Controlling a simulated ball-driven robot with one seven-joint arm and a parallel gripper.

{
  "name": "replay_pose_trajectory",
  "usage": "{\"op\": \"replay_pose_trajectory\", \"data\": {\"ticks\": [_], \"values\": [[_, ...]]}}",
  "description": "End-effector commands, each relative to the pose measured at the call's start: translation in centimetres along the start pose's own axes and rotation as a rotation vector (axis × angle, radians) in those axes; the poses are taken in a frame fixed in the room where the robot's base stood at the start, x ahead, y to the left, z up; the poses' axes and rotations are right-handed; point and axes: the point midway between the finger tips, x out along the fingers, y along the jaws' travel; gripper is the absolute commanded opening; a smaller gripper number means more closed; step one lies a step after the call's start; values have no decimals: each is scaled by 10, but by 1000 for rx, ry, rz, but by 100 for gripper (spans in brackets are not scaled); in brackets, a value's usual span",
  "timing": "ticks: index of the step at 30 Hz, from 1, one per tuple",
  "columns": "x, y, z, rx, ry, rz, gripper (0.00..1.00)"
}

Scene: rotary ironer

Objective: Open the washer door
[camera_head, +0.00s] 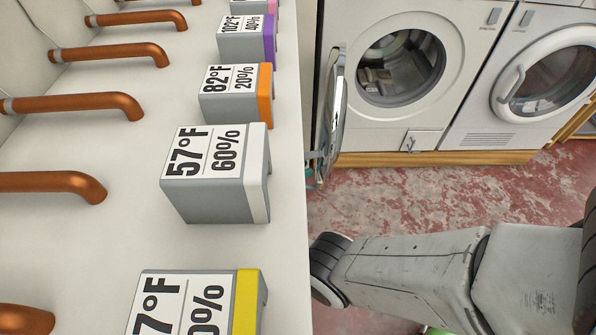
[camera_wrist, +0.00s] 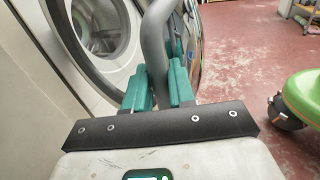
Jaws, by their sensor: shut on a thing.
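The washer (camera_head: 395,20) at the top of the head view has its round opening uncovered, and I see into its drum (camera_head: 400,68). Its round door (camera_head: 334,105) is swung far out to the left and shows nearly edge-on. In the wrist view the door (camera_wrist: 196,40) is right of the drum opening (camera_wrist: 90,25). My gripper (camera_wrist: 158,90) has teal fingers shut on the grey curved door handle (camera_wrist: 154,40). In the head view only a bit of teal (camera_head: 309,172) shows beside the door's lower edge; the counter hides the rest.
A second machine (camera_head: 545,75) with a closed round door and handle stands to the right. A white counter (camera_head: 120,235) with labelled grey boxes (camera_head: 215,175) and copper pipes (camera_head: 60,103) fills the left. Red worn floor (camera_head: 430,200) lies open before the machines.

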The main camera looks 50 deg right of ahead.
Motion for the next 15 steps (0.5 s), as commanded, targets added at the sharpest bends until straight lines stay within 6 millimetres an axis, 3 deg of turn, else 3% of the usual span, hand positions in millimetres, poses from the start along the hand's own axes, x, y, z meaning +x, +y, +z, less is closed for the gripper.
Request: {"op": "replay_pose_trajectory", "data": {"ticks": [7,8,13,15], "values": [[4,3,0,2,8,-3,0],[4,3,0,2,8,-3,25],[3,2,0,2,6,-2,41],[3,2,0,2,5,-1,42]]}}
